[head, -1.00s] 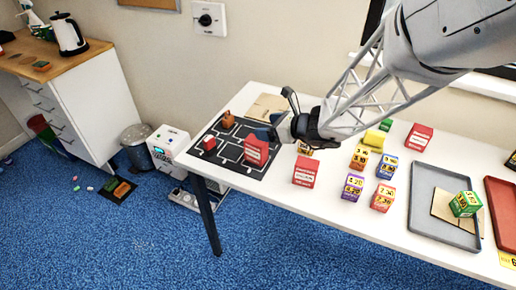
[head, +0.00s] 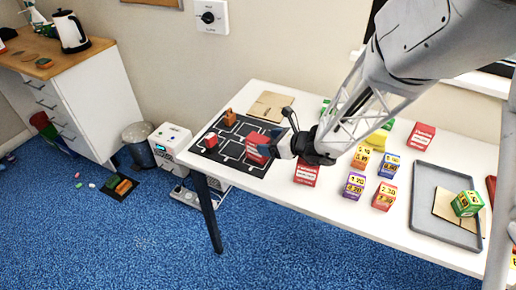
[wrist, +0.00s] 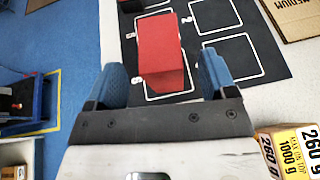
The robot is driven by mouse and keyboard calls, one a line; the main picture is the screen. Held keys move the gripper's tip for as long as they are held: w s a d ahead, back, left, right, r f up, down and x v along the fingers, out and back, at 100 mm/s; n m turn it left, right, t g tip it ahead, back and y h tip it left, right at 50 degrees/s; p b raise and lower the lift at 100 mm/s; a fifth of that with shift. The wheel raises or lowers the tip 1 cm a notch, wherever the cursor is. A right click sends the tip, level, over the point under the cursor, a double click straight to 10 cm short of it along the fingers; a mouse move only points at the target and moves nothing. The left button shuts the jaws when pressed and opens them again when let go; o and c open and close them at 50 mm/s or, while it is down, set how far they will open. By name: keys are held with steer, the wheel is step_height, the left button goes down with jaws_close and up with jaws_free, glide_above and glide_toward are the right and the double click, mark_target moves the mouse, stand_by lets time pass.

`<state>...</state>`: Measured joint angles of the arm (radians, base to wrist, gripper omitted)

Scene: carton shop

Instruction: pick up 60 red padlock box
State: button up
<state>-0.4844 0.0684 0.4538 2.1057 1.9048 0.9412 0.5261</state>
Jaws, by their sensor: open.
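A red box (head: 256,150) stands on a black mat with white outlines (head: 232,158), at the left end of the white table. In the wrist view the red box (wrist: 161,52) is just ahead of my gripper (wrist: 164,75), between its two blue fingers, with a gap on each side. In the head view my gripper (head: 274,147) is open at the right side of this box and partly covers it. Other red boxes are a small one (head: 210,140) on the mat, one (head: 306,173) on the table and one (head: 421,137) farther back. I cannot read a 60 on any.
Yellow, blue, purple and orange number boxes (head: 355,185) stand right of my gripper. A grey tray (head: 428,200) holds a green box (head: 466,203). A brown cardboard sheet (head: 271,105) lies behind the mat. The mat's front edge is close to the table edge.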

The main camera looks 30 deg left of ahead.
mark_target(258, 138)
steer(key=shift+x, duration=2.5)
steer(key=shift+c, duration=0.4)
steer(key=c, duration=1.1)
steer(key=shift+r, duration=0.15)
steer(key=shift+r, duration=0.7)
step_height(258, 138, up, 2)
steer(key=shift+r, duration=0.1)
steer(key=s+d, duration=0.3)
steer(key=s, duration=0.1)
steer(key=s+d, duration=0.4)
steer(key=s+d+r, duration=0.1)
steer(key=s+d, duration=0.2)
steer(key=s, duration=0.1)
steer(key=shift+s+d+r, duration=0.1)
steer(key=shift+d, duration=0.1)
